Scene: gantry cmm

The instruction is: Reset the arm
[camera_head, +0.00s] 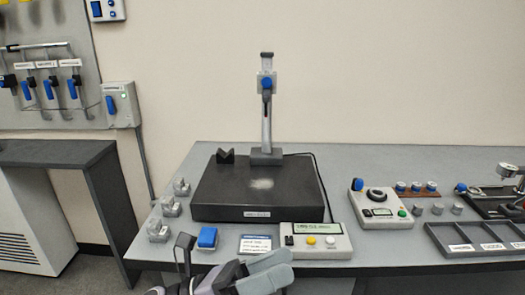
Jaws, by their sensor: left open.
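My left gripper (280,267) is at the bottom edge of the head view, by the front edge of the grey bench (385,262). Its two light grey fingers point to the right and lie slightly apart. It is open, and I see nothing between the fingers. Most of the arm behind it is below the picture. The right gripper does not show.
A black plate (225,190) with an upright gauge stand (266,120) fills the bench's middle. A control box (315,240), a blue-topped block (208,237) and a label card (255,244) are near the gripper. Trays (470,228) stand at the right.

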